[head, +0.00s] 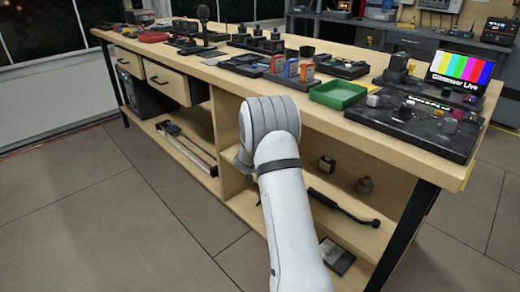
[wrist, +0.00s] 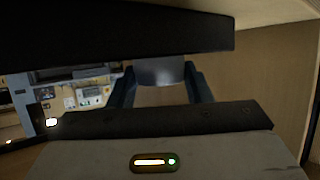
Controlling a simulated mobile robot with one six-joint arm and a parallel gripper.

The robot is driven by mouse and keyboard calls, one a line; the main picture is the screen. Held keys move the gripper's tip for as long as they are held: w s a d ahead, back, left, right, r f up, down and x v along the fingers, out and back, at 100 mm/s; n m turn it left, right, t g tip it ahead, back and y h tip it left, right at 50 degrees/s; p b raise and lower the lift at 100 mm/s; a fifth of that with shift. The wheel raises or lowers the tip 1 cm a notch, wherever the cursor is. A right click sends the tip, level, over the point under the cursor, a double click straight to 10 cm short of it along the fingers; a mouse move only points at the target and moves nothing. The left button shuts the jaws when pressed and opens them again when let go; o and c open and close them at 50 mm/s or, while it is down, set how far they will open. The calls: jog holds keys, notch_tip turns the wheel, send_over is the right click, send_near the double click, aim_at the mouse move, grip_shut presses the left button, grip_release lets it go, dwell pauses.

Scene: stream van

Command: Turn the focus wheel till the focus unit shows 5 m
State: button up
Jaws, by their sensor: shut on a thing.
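In the head view my arm reaches to the bench front, by the open shelf bay. My gripper is hidden there behind my own wrist. In the wrist view my gripper (wrist: 160,92) has its two dark blue fingers on either side of a smooth grey thing (wrist: 160,70). It is shut on this thing. A dark bar across the top of the view hides its upper part, and I cannot tell whether it is the focus wheel. I cannot pick out the focus unit or read any distance in metres.
The wooden bench (head: 228,75) holds a green tray (head: 338,95), a dark control board (head: 411,120) and a colour-bar screen (head: 461,69). A black bent handle (head: 343,208) lies on the lower shelf. Two drawers (head: 166,80) are at the left. The floor in front is clear.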

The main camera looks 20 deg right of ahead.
jog(key=shift+a+r, duration=0.1)
jog(key=shift+h+p, duration=0.3)
jog(key=shift+p, duration=0.35)
jog(key=p, duration=0.2)
jog(key=m+g+h+p, duration=0.1)
jog(key=p, duration=0.1)
jog(key=shift+w+a+r+m, duration=0.1)
jog(key=shift+a+r+m, duration=0.1)
jog(key=shift+r+m, duration=0.1)
jog(key=m+g+h+p, duration=0.1)
jog(key=p, duration=0.1)
jog(key=m+g+h+p, duration=0.1)
jog(key=p, duration=0.2)
jog(key=shift+w+a+f+m+g+p, duration=0.1)
jog(key=shift+w+a+m+g+p, duration=0.05)
jog(key=shift+m+g+p, duration=0.15)
jog(key=shift+w+a+f+m+g+h+p, duration=0.15)
jog(key=shift+m+g+h+p, duration=0.15)
jog(key=shift+m+g+p, duration=0.25)
jog(key=shift+d+f+m+g+h+p, duration=0.1)
jog(key=shift+m+g+h+p, duration=0.25)
jog(key=shift+m+g, duration=0.2)
jog(key=shift+w+f+m+g+h, duration=0.1)
jog(key=shift+m+g+h, duration=0.15)
jog(key=shift+m+g, duration=0.7)
jog(key=shift+a+m+g, duration=0.1)
jog(key=shift+m+g, duration=0.15)
jog(key=shift+g, duration=0.1)
